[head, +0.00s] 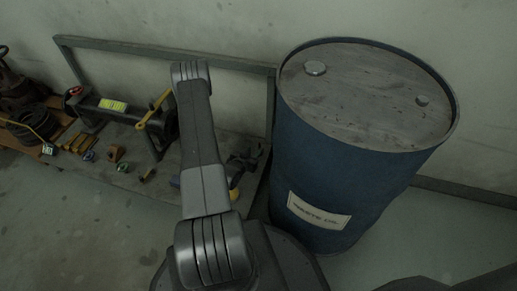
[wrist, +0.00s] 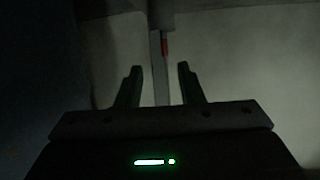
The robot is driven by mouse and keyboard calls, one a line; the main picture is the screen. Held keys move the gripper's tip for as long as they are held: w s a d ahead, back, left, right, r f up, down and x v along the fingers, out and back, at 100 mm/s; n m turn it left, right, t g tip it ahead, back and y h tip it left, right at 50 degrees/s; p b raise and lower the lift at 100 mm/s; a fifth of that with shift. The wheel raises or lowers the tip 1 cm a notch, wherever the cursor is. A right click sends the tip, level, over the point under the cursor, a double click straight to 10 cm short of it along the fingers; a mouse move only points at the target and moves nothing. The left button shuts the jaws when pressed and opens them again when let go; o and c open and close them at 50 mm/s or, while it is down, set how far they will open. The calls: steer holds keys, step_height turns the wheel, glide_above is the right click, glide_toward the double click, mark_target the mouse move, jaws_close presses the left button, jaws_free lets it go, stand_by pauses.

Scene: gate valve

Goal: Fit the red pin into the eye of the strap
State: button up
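My gripper (wrist: 160,70) shows in the wrist view with its two dark fingers apart. A narrow grey upright strip (wrist: 158,85) shows between the fingers, with a visible gap on each side. A small red piece (wrist: 164,46) shows on or beside this strip, just beyond the fingertips; it may be the red pin, but the view is too dark to be sure. I cannot make out the strap's eye. In the head view, a dark shape (head: 245,160) past my arm may be my gripper, at the right end of the low bench.
A blue drum (head: 340,180) with a label stands close on the right. The low bench (head: 120,175) holds a dark valve body (head: 120,108) with a yellow tag, a yellow bar (head: 153,107), a red round part (head: 75,91) and several small parts. A grey rail (head: 160,53) runs behind.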

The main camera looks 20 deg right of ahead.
mark_target(259, 147)
steer(key=b+x, duration=0.1)
steer(key=x, duration=0.2)
steer(key=b+x, duration=0.1)
steer(key=x, duration=0.2)
steer(key=shift+w+f+b, duration=0.1)
steer(key=shift+w+b, duration=0.3)
steer(key=shift+a, duration=0.1)
jaws_close()
